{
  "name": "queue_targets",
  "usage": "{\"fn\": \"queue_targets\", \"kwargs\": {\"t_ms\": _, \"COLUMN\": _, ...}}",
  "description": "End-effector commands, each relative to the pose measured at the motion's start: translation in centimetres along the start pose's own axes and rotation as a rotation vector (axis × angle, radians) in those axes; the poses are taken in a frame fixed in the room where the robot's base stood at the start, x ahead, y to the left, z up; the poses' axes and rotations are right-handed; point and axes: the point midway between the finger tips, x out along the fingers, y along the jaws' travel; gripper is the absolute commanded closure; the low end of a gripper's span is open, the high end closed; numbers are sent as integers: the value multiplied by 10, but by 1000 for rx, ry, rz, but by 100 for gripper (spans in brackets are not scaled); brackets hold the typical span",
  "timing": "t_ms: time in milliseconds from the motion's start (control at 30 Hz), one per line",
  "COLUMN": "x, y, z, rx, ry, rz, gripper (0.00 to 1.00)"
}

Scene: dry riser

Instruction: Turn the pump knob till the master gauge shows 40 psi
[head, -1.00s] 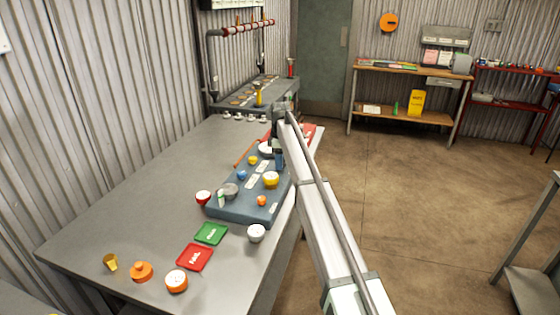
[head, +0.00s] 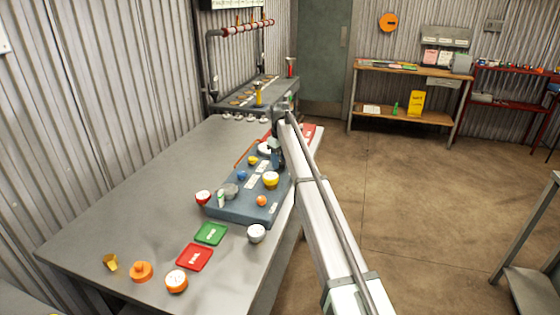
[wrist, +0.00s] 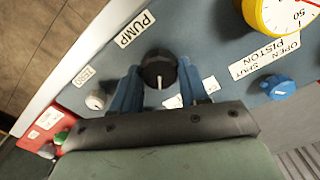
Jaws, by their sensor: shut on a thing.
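The black pump knob (wrist: 158,70) sits on the blue-grey panel beside the PUMP label (wrist: 134,29) in the wrist view. My gripper (wrist: 160,84) has its two blue fingers on either side of the knob and is shut on it. In the head view my gripper (head: 277,158) is over the far right part of the panel (head: 232,212), and the arm hides the knob. A yellow-rimmed gauge (wrist: 284,12) is cut off at the top of the wrist view; part of its scale near 50 shows. I cannot tell which gauge is the master.
A blue piston knob (wrist: 280,88) and a pale ZERO knob (wrist: 96,100) flank the pump knob. Red (head: 195,257) and green (head: 211,233) cards, a white-faced gauge (head: 256,233) and orange items lie nearer on the bench. The bench's left side is clear.

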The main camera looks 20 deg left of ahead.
Motion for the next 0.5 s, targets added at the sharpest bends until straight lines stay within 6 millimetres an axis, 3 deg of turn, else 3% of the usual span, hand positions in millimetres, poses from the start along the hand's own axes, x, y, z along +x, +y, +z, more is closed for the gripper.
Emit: {"fn": "queue_targets", "kwargs": {"t_ms": 500, "x": 0, "y": 1, "z": 0, "rx": 454, "ry": 0, "rz": 0, "gripper": 86}}
